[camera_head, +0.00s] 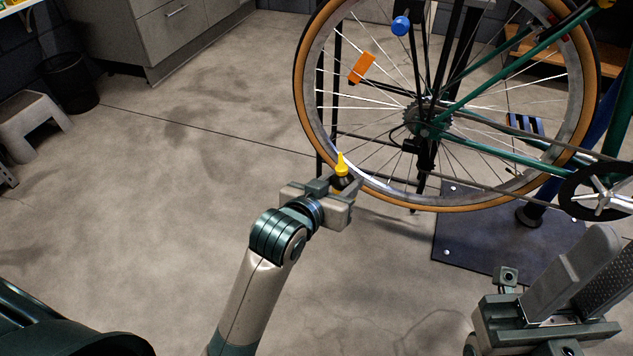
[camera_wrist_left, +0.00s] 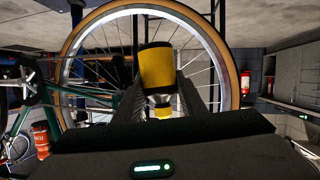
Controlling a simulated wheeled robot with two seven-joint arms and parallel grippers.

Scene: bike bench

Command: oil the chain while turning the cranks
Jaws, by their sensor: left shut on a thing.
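An oil bottle with a yellow pointed tip (camera_head: 341,166) is in my left gripper (camera_head: 343,186), which is shut on it. In the left wrist view the bottle's yellow body (camera_wrist_left: 157,66) shows between the fingers (camera_wrist_left: 160,95). In the head view the tip points up, in front of the rear wheel's lower left rim. The chain (camera_head: 490,188) runs from the rear sprockets (camera_head: 428,117) to the dark chainring and silver crank (camera_head: 602,198) at the right edge. The bottle is left of the sprockets in the picture. My right gripper (camera_head: 578,275) is open and empty at lower right, below the crank.
The green bike's rear wheel (camera_head: 303,85) has tan tyre walls and an orange reflector (camera_head: 362,67). A dark stand plate (camera_head: 470,250) lies under the bike. A step stool (camera_head: 35,120), a black bin (camera_head: 70,82) and grey cabinets (camera_head: 175,35) stand left. The floor between is clear.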

